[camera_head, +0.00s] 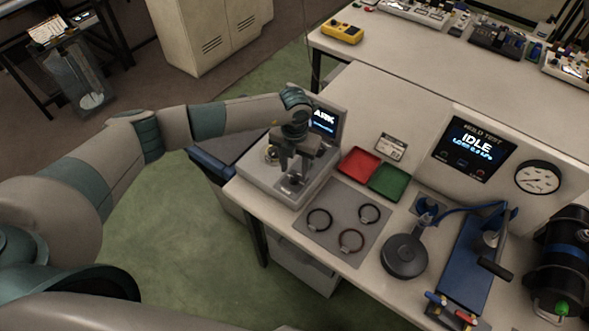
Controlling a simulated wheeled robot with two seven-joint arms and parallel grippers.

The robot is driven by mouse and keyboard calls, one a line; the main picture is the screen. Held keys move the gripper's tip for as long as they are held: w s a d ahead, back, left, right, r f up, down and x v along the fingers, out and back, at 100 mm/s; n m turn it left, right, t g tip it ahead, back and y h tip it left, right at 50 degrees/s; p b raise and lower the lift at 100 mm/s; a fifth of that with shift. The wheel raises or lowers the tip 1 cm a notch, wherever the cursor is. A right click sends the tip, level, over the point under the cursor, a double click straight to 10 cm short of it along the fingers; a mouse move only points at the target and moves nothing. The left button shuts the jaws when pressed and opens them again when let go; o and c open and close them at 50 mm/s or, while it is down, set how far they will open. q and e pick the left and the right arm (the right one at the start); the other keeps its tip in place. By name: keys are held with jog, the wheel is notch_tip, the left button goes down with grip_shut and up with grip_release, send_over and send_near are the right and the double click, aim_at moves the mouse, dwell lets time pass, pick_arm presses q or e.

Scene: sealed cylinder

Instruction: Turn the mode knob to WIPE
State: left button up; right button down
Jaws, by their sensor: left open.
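The grey bench device (257,178) with a small lit screen (325,120) stands at the left end of the workbench. The screen's text looks like "ASK", but it is too small to be sure. My left gripper (288,168) is open and points down over the front part of this device. A small round part (271,154) shows just left of the gripper; I cannot tell whether it is the mode knob. No knob marked WIPE can be made out, and the gripper hides part of the device. My right gripper is not in view.
A grey mat (333,210) with three dark rings lies right of the device. Red (358,167) and green (389,181) trays sit behind it. Further right are a round black disc (404,257), a blue fixture (468,265), a "HOLD TEST" panel (468,148) reading IDLE and a gauge (538,177).

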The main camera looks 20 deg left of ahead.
aim_at(294, 178)
pick_arm(q)
jog(key=shift+f+p, duration=0.4)
jog(key=shift+f, duration=1.3)
grip_shut()
jog(key=c, duration=1.1)
grip_release()
jog(key=shift+o, duration=0.2)
